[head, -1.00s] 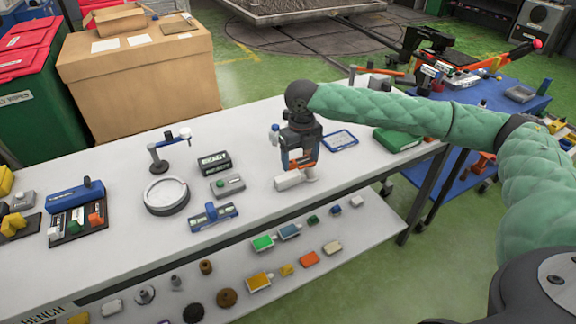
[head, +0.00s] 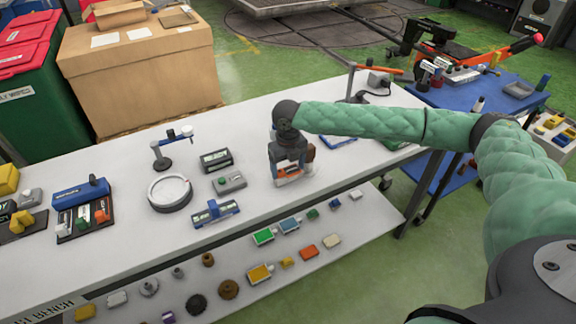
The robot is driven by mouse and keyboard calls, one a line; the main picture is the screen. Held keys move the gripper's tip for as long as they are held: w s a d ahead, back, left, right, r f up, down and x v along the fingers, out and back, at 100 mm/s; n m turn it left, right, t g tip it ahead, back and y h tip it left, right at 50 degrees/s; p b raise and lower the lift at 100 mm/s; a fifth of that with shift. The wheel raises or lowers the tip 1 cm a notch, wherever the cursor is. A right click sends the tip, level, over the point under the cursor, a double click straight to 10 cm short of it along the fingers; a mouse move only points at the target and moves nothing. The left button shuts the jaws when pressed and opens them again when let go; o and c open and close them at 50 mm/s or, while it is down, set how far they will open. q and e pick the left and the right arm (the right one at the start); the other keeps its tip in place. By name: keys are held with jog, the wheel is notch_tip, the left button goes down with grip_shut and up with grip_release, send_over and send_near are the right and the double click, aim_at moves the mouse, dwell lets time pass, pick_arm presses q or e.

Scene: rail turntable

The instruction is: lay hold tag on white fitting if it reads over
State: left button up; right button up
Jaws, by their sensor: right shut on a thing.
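My right gripper (head: 289,178) points down over the middle of the bench, its jaws shut on a pale piece that looks like the white fitting (head: 291,182). The jaws hide most of it, and I cannot tell whether it touches the bench. A black display box (head: 215,160) stands left of the gripper, its text too small to read. A grey box with a green button (head: 229,182) is in front of it. A blue gauge-like block (head: 216,213) lies nearer the front edge. I cannot pick out a hold tag for certain. My left gripper is out of view.
A round white dish (head: 170,194) and a small stand (head: 161,158) are on the left. Farther left are a blue holder (head: 81,192) and a black tray with coloured blocks. Several small parts lie on the lower shelf (head: 330,268).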

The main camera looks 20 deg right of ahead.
aim_at(288, 172)
jog(key=o, duration=0.7)
jog(key=shift+f, duration=0.1)
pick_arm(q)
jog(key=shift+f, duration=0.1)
pick_arm(e)
jog(key=shift+r, duration=0.25)
pick_arm(q)
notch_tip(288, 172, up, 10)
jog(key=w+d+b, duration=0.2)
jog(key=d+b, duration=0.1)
jog(key=b, duration=0.1)
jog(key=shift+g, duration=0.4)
pick_arm(e)
jog(key=shift+r, duration=5.9)
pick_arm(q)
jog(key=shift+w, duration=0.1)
